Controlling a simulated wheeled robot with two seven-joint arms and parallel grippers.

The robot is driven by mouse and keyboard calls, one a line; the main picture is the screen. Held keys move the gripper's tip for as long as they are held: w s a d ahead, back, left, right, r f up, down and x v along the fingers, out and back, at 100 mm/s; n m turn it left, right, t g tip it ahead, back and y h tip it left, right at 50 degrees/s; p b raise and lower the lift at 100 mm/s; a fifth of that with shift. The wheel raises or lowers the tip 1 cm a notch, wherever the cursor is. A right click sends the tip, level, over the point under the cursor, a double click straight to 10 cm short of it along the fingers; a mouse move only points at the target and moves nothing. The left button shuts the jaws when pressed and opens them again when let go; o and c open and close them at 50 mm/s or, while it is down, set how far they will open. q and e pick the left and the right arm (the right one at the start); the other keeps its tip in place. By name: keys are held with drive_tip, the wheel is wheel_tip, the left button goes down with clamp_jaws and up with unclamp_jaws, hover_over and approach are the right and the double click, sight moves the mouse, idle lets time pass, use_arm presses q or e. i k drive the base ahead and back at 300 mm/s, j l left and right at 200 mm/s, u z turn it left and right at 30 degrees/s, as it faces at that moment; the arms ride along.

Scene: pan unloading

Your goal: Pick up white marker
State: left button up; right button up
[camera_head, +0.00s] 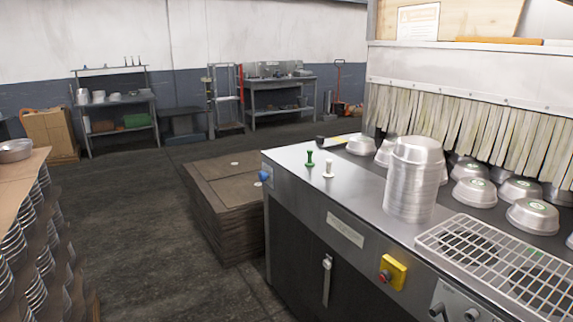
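The white marker (328,169) is a small white peg-like piece standing upright on the steel counter (290,160), near its front left corner. A green marker (309,158) of similar shape stands just behind and left of it, apart from it. Neither of my grippers shows in the head view. Nothing hides the white marker.
A tall stack of metal pans (413,185) stands right of the markers. More pans (474,192) lie upside down by a strip curtain (470,115). A wire grate (500,262) lies at the right.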

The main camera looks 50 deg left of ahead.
sight(328, 174)
drive_tip(key=u, duration=1.4)
